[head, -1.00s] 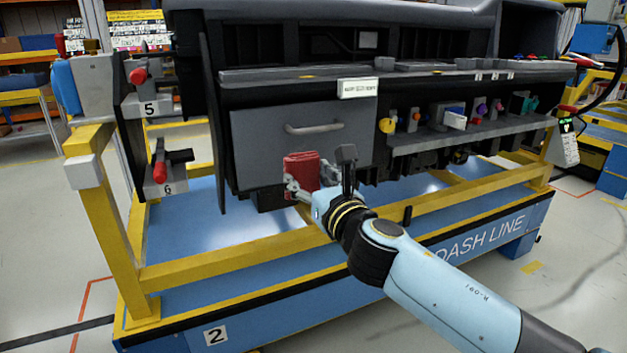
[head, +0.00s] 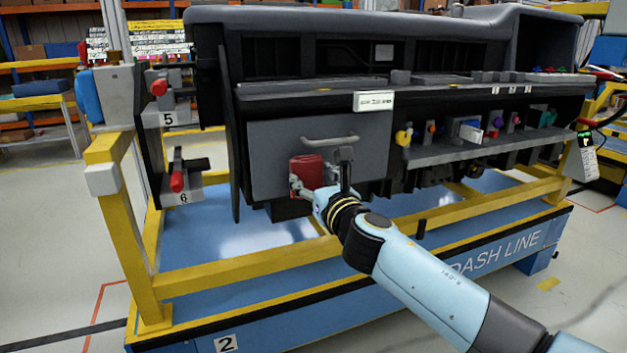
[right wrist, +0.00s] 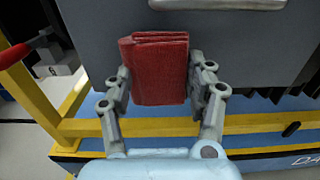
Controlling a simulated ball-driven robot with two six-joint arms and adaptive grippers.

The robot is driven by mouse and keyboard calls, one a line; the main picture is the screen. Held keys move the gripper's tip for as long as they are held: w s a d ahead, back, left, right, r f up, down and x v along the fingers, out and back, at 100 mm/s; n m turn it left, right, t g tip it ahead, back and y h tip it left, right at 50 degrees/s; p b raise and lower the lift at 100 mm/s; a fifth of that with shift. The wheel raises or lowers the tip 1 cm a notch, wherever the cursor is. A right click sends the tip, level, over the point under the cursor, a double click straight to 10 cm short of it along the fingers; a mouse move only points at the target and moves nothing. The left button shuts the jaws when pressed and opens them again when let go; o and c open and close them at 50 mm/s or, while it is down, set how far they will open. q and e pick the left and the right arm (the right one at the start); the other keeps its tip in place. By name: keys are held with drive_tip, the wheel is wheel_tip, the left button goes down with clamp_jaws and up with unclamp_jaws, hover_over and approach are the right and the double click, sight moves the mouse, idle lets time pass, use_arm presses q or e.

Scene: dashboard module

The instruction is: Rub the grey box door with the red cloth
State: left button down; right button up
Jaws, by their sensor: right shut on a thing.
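The grey box door (head: 275,145) is a flat panel with a light bar handle (head: 330,139) near its top, set in the dark dashboard module. It also fills the top of the right wrist view (right wrist: 225,50). The red cloth (head: 307,171) is folded into a thick pad in front of the door's lower middle. My right gripper (head: 308,187) is shut on the cloth. In the right wrist view, the fingers stand on both sides of the cloth (right wrist: 160,68). Whether the cloth touches the door I cannot tell. My left gripper is not in view.
A shelf with small coloured knobs (head: 480,145) lies right of the door. Red-handled clamps (head: 177,180) stand at the left. A yellow frame (head: 240,262) on a blue base runs below the module. A white label (head: 374,101) sits above the door.

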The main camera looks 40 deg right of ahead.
drive_tip(key=shift+x, duration=1)
drive_tip(key=shift+w+r, duration=0.1)
drive_tip(key=shift+r, duration=0.1)
idle(1.5)
drive_tip(key=shift+s+a+f+p, duration=0.15)
drive_tip(key=shift+s+a+p, duration=0.05)
drive_tip(key=shift+s+p, duration=0.1)
drive_tip(key=shift+v, duration=2.6)
